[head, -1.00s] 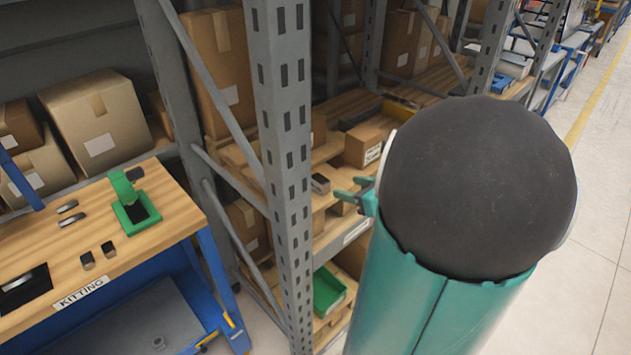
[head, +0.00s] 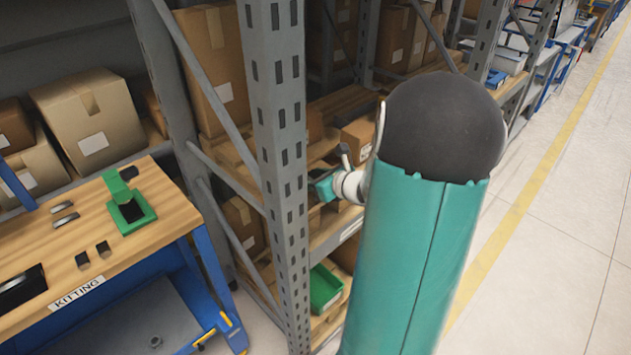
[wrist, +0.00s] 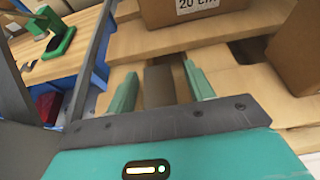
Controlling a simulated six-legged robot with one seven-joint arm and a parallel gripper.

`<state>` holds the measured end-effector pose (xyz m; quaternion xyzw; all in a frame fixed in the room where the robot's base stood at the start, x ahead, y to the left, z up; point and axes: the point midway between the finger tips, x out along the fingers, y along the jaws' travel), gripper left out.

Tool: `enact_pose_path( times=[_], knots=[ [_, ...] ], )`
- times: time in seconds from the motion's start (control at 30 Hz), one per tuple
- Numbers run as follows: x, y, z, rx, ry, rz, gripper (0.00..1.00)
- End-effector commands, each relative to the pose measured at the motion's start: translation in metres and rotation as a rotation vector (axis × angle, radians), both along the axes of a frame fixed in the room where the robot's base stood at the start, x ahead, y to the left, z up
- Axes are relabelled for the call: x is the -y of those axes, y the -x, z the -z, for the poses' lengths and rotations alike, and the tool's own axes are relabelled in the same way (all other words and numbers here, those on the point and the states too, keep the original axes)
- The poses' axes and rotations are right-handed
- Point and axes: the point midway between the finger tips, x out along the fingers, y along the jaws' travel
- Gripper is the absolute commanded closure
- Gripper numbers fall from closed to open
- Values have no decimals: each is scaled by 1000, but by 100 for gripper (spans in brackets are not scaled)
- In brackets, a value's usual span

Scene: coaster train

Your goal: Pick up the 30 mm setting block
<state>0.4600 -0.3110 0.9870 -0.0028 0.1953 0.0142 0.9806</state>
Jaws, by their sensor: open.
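My gripper (head: 324,182) reaches into the grey rack at shelf height and partly shows beside my arm in the head view. In the wrist view my gripper (wrist: 159,72) is open, its two green fingers apart over the wooden shelf. A plain grey-brown block (wrist: 160,88) shows between the fingers, with its near end hidden by the gripper body. It looks like the setting block, but I cannot read any size on it. I cannot tell whether the fingers touch it. In the head view my gripper and arm cover that spot.
A cardboard box (wrist: 190,12) stands just beyond the fingers, and another box (wrist: 297,45) is at right. The rack upright (head: 280,150) stands left of my arm. The kitting bench (head: 150,247) at left holds a green fixture (head: 130,212) and several small dark pieces.

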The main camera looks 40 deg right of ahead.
Motion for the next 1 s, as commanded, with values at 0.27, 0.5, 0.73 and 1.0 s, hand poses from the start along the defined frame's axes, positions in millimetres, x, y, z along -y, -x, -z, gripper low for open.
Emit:
enact_pose_path(
  times=[0.27, 0.5, 0.73, 1.0],
  knots=[
    [0, -10, 4, 0, 0, 1, 47],
    [0, -9, 4, 0, 0, 1, 83],
    [0, -10, 3, 1, 1, 1, 100],
    [0, -10, -1, 2, 2, 0, 100]
  ],
)
